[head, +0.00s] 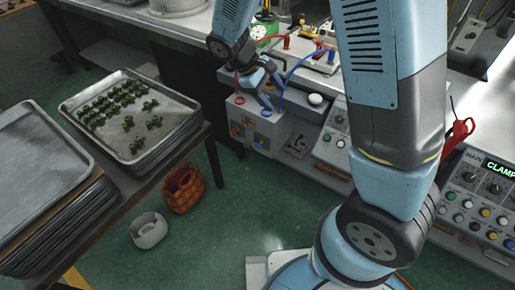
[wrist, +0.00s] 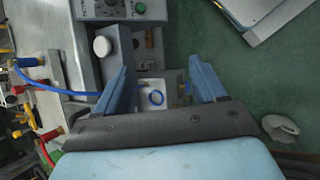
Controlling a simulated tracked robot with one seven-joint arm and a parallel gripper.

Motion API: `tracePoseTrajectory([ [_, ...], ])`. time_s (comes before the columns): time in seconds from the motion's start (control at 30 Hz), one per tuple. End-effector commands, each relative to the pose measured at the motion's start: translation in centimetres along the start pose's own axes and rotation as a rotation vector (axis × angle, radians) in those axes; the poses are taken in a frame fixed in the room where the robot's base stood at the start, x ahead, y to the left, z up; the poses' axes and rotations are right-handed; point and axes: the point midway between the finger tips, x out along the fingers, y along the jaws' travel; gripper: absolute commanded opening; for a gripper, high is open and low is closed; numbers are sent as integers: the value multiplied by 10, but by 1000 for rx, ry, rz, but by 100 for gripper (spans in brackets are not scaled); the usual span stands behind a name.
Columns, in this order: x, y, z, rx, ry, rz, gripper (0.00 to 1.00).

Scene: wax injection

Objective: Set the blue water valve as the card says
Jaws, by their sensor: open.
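A light box (head: 240,112) with small coloured valve parts on its front stands below my gripper in the head view. A small blue part (head: 259,138), which looks like the blue water valve, is low on that front, right of orange-red ones. My gripper (head: 264,98) is open and empty above the box. Its two blue fingers (wrist: 160,62) stand wide apart. I cannot make out a card or its writing.
A grey machine panel with a white round button (head: 315,99) stands right of the box. Red and blue hoses (head: 300,60) arch behind my gripper. A tray of green pieces (head: 130,105) lies at left.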

Motion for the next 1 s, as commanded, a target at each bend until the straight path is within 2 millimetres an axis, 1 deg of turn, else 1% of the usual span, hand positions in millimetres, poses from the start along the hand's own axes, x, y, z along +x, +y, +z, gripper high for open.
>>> tracePoseTrajectory([
  [0.03,7,-8,-12,-40,-27,27,70],
  [0.1,15,-17,-27,-91,-59,66,70],
  [0.4,55,-60,-84,-305,-194,252,70],
  [0.7,97,-105,-131,-515,-320,469,70],
  [1.0,143,-149,-170,-716,-440,712,70],
])
